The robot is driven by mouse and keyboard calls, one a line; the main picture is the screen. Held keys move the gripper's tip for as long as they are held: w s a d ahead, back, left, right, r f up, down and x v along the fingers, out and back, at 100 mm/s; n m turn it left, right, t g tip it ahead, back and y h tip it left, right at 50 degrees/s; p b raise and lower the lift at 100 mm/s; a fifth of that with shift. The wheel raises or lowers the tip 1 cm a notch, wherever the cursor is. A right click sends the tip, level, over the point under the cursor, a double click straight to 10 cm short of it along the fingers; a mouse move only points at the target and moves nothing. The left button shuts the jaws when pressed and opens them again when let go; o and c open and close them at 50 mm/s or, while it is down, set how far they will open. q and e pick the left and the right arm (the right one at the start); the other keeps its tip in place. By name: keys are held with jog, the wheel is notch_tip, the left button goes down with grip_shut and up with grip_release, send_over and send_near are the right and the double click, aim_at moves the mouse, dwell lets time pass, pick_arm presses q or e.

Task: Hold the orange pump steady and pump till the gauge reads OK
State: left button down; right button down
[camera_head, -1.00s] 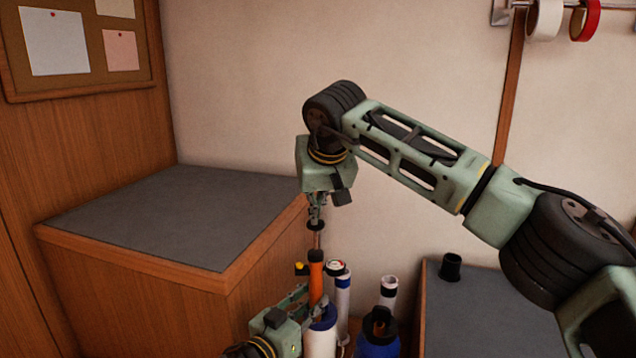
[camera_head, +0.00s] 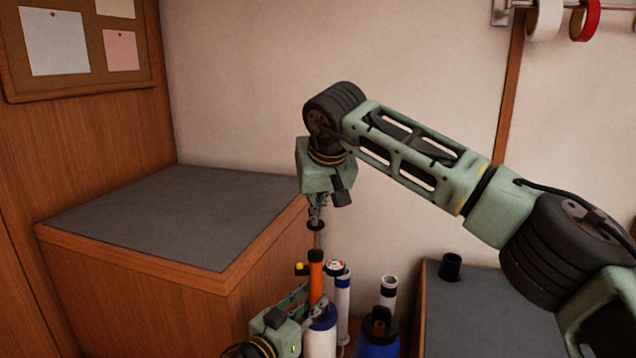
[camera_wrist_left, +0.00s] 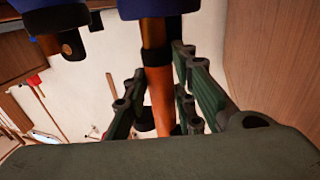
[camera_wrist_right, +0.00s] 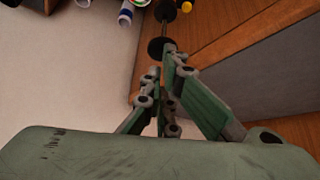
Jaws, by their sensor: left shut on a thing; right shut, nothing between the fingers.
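The orange pump (camera_head: 316,282) stands upright with a black collar. A thin rod rises from it to a black handle disc (camera_head: 316,226). My left gripper (camera_head: 312,303) is shut around the orange body, which also shows between its fingers in the left wrist view (camera_wrist_left: 158,95). My right gripper (camera_head: 316,212) is shut and empty right above the disc. In the right wrist view its fingertips (camera_wrist_right: 170,50) are at the disc (camera_wrist_right: 157,48); I cannot tell if they touch.
A blue container (camera_head: 378,348) and a white tube (camera_head: 389,291) stand to the right. A grey-topped wooden counter (camera_head: 180,215) is at left. A black cup (camera_head: 450,267) stands on the right-hand counter.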

aim_at(317, 230)
jog(key=shift+f, duration=0.1)
dwell(0.3)
jog(key=shift+f, duration=2.65)
jog(key=shift+r, duration=2.65)
jog(key=shift+r, duration=2.5)
pick_arm(q)
jog(key=c, duration=1.4)
grip_release()
